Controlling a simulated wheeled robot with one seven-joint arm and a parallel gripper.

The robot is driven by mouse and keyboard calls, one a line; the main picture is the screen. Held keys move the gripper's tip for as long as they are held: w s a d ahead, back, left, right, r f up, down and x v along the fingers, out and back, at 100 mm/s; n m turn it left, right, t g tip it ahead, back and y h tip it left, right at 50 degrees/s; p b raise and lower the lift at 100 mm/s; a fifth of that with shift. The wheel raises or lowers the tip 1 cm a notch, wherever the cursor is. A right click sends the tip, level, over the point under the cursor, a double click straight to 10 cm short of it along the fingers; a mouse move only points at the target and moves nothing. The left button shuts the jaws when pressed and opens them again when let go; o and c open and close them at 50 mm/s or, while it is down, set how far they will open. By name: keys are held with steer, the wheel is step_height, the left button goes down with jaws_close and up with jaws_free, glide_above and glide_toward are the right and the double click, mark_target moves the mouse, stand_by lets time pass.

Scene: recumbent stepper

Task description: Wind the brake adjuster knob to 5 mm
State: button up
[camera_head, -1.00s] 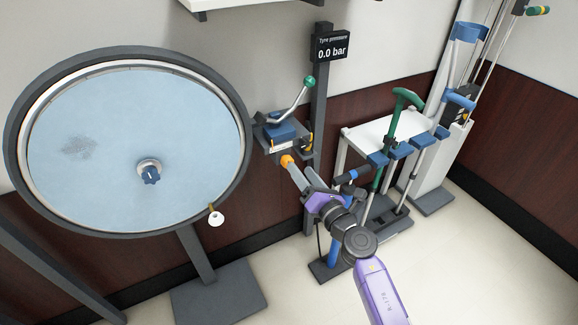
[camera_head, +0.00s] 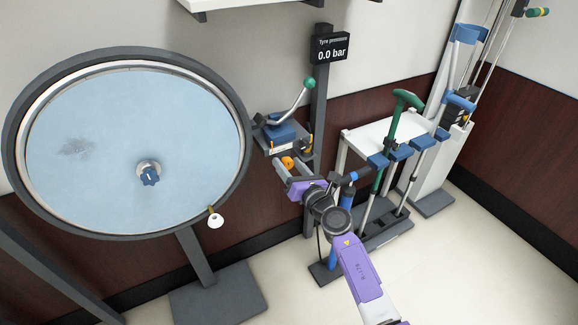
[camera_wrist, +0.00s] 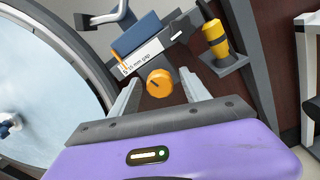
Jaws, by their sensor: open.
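The orange brake adjuster knob (camera_wrist: 160,83) has a dark pointer line and sits below a blue block (camera_wrist: 136,33) with a white label whose text ends in "mm gap". The knob also shows in the head view (camera_head: 288,162), under the blue block on the grey bracket. My gripper (camera_wrist: 160,88) is open and empty, with one grey finger on each side of the knob in the wrist view. I see gaps between the fingers and the knob. In the head view my gripper (camera_head: 292,166) is just in front of the bracket. The pointer's exact reading cannot be told.
A large pale blue disc (camera_head: 100,140) with a blue centre knob (camera_head: 150,176) stands left. A green-balled lever (camera_head: 310,83) rises above the bracket. A yellow cylinder (camera_wrist: 213,38) sits right of the orange knob. A crutch rack (camera_head: 375,215) stands to the right.

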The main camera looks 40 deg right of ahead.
jaws_close()
steer(key=shift+m, duration=0.3)
